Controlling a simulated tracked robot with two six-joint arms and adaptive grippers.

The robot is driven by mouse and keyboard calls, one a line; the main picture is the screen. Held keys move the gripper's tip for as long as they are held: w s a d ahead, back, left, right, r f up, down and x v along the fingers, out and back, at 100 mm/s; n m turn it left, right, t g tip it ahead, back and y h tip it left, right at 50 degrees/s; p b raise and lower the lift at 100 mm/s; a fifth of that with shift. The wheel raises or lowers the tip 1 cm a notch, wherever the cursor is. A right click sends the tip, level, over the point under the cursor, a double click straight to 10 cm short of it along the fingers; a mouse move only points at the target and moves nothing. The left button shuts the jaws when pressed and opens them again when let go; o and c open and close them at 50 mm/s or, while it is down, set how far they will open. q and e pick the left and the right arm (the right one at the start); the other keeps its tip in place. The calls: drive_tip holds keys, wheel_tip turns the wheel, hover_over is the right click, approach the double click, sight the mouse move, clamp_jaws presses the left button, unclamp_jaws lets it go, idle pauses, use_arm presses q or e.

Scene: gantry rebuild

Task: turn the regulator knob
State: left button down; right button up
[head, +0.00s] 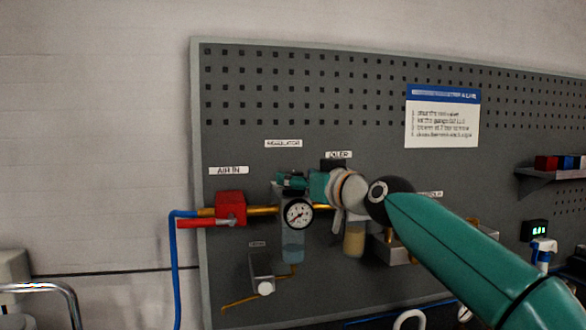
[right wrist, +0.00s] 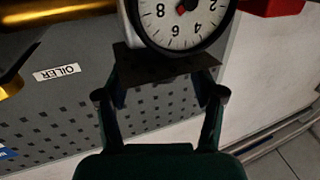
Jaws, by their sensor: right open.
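The regulator's round white gauge (head: 298,213) faces out from the pegboard, below the REGULATOR label (head: 283,143). The gauge shows upside down at the top of the right wrist view (right wrist: 182,18). My right gripper (head: 287,182) is just above the gauge, reaching in from the right. In the right wrist view my right gripper (right wrist: 163,70) has its fingers apart, one at each side of a dark block below the gauge face. I cannot tell whether this block is the knob or whether the fingers touch it. The knob is not clearly visible in the head view. My left gripper is out of view.
A red AIR IN valve (head: 231,208) with a red handle is left of the gauge on a brass pipe. The oiler bowl (head: 354,240) hangs close below my right wrist. A blue hose (head: 173,265) runs down the left side.

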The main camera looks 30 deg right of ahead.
drive_tip(key=shift+w+a+p, duration=0.1)
drive_tip(key=shift+w+p, duration=0.25)
drive_tip(key=shift+w, duration=1.05)
drive_tip(key=shift+c, duration=0.2)
drive_tip(key=c, duration=1.1)
drive_tip(key=shift+f+n+y+b, duration=0.25)
drive_tip(key=shift+y+b, duration=0.25)
drive_tip(key=shift+b, duration=0.25)
drive_tip(key=shift+n+y, duration=0.25)
drive_tip(key=shift+y, duration=0.05)
drive_tip(key=shift+r+n+g+y+b, duration=0.15)
drive_tip(key=shift+n+g+y+b, duration=0.15)
drive_tip(key=shift+y, duration=0.3)
drive_tip(key=shift+r+n+y, duration=0.1)
drive_tip(key=shift+n+y, duration=0.3)
drive_tip(key=shift+n+y+p, duration=0.3)
drive_tip(key=shift+y+p, duration=0.05)
drive_tip(key=shift+y, duration=0.15)
